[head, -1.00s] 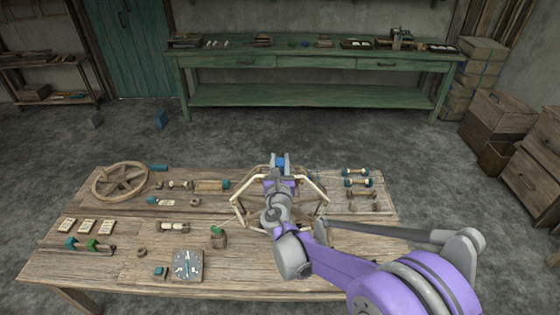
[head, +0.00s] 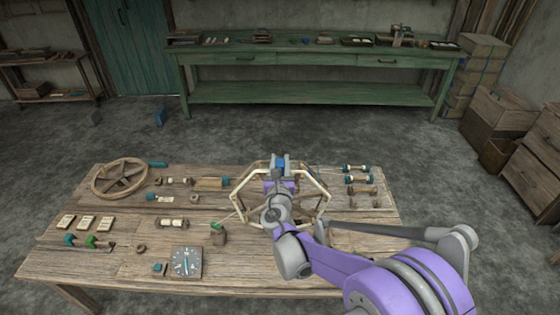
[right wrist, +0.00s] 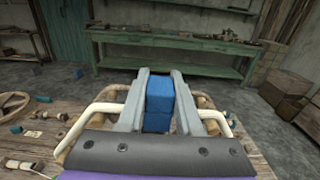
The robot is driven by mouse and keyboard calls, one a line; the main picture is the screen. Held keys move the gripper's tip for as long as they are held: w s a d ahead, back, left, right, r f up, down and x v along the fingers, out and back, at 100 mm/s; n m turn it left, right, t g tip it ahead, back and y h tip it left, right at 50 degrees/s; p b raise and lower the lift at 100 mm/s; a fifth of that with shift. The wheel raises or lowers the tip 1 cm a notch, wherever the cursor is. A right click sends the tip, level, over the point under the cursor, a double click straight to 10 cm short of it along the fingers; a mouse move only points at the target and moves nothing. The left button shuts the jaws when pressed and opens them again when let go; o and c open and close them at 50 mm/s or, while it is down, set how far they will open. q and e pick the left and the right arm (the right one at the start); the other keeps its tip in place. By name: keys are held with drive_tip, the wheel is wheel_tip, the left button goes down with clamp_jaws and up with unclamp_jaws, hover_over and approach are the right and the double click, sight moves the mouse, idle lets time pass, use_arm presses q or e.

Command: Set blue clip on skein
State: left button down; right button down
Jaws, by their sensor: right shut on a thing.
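My right gripper (head: 281,160) is above the far part of the pale yarn frame on the table. It is shut on the blue clip (head: 280,165), which also shows as a blue block between the two grey fingers in the right wrist view (right wrist: 160,95). The cream skein (head: 322,188) forms an angular loop around the wooden winder, below and around my right gripper. My arm hides the middle of the winder. I cannot tell whether the clip touches the skein. My left gripper is not in view.
A spoked wooden wheel (head: 121,178) lies at the table's far left. Several spools (head: 360,180) lie right of the winder. A green bench (head: 315,60) stands behind.

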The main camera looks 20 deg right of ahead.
sight(280, 159)
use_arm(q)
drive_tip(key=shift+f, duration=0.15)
use_arm(e)
drive_tip(key=shift+f, duration=0.2)
drive_tip(key=shift+c, duration=0.9)
unclamp_jaws()
drive_tip(key=shift+r, duration=0.15)
drive_tip(key=shift+r+p, duration=1.75)
drive_tip(key=shift+r, duration=1.65)
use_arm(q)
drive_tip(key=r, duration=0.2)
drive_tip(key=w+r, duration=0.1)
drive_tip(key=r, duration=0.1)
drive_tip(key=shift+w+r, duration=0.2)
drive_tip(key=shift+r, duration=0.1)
